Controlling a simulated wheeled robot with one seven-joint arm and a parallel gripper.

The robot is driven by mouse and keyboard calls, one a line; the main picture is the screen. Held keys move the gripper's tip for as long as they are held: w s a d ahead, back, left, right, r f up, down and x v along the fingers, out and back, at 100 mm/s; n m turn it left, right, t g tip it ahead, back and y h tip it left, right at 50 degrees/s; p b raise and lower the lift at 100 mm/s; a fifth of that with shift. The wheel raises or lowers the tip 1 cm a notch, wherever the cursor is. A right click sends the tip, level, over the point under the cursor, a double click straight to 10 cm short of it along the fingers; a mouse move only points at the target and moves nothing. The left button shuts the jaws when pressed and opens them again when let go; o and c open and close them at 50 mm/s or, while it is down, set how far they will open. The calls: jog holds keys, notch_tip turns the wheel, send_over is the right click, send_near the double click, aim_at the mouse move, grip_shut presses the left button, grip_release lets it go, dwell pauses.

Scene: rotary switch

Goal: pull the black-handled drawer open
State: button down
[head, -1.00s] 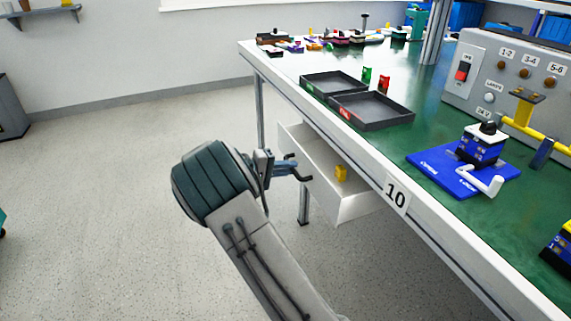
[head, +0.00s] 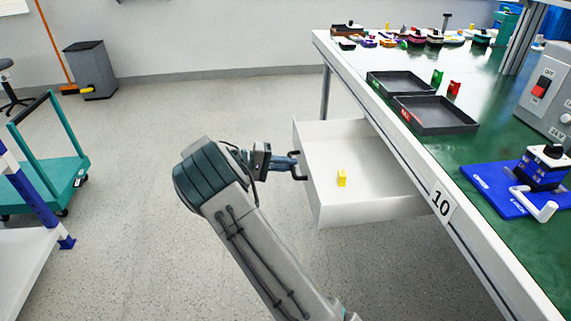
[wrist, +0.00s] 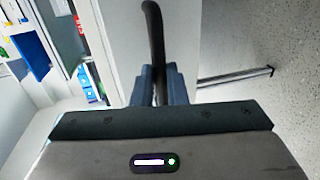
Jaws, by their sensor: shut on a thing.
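The white drawer (head: 338,214) is pulled well out from under the workbench, and its inside shows in the head view. The part of the handle between the fingers is partly hidden.
The green-topped workbench (head: 481,144) with label 10 is at the right. Two black trays (head: 440,128) and a blue base (head: 497,190) with a switch unit lie on it. A teal cart (head: 60,180) stands at the left. The floor between cart and drawer is clear.

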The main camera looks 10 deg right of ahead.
jog(key=shift+a, duration=0.1)
jog(key=c, duration=1.5)
grip_release()
jog(key=shift+o, duration=0.2)
jog(key=p+v, duration=0.3)
jog(key=v, duration=1)
jog(key=shift+a, duration=0.4)
jog(key=shift+r, duration=0.1)
